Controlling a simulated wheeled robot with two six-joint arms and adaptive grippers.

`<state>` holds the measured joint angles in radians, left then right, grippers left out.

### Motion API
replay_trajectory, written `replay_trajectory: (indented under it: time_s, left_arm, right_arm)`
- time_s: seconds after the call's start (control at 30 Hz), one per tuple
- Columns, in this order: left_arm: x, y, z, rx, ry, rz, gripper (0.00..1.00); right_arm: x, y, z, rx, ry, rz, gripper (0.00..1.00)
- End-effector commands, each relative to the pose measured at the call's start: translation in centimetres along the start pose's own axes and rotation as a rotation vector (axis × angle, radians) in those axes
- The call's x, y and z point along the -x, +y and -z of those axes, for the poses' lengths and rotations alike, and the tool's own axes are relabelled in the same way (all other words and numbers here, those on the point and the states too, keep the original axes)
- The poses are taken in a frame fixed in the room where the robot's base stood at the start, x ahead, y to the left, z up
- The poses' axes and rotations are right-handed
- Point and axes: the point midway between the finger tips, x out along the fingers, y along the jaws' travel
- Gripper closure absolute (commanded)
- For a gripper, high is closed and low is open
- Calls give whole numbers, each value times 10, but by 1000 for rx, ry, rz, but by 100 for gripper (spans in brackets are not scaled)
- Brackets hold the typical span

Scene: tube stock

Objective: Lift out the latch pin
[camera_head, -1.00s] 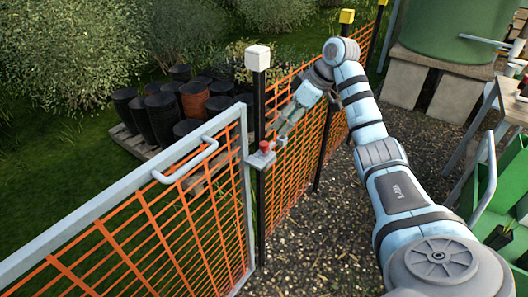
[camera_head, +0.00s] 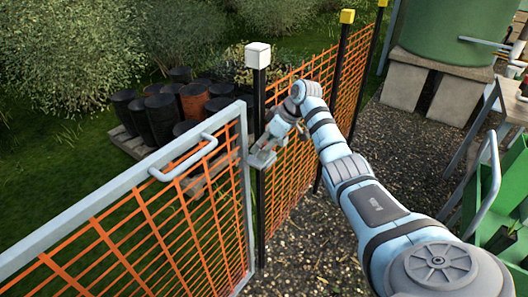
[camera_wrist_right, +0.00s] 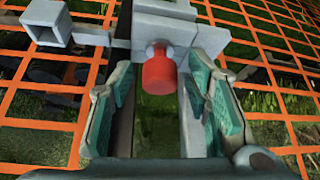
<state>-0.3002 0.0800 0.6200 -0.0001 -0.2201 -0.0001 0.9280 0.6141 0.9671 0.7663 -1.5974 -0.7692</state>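The latch pin (camera_wrist_right: 158,70) has a red cylindrical head and shows at upper middle in the right wrist view. It stands at the grey latch bracket (camera_head: 262,159) on the gate post. My right gripper (camera_head: 266,145) is at the latch and hides the pin in the head view. In the right wrist view my right gripper (camera_wrist_right: 161,85) is open, with one green-padded finger on each side of the red head. Gaps show between the pads and the head. My left gripper is not in view.
The gate (camera_head: 244,180), a grey frame with orange mesh and a bar handle (camera_head: 184,160), stands left of the white-capped post (camera_head: 258,56). Orange fencing runs behind it to the right.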

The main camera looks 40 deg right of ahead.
Motion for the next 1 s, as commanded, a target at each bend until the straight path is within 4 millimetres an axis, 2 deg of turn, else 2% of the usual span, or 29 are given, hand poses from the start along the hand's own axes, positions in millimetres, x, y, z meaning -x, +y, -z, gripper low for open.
replay_trajectory:
  time_s: [0.03,0.23,0.53,0.67,1.0]
  left_arm:
    - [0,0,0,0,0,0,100]
    - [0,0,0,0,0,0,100]
    - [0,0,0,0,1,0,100]
    - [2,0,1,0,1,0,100]
    - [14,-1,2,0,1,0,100]
  right_arm:
    - [0,0,0,0,0,0,67]
    - [0,0,0,0,0,0,99]
    - [2,0,1,0,0,0,100]
    - [11,1,6,0,2,-1,100]
    - [70,1,40,0,3,-2,100]
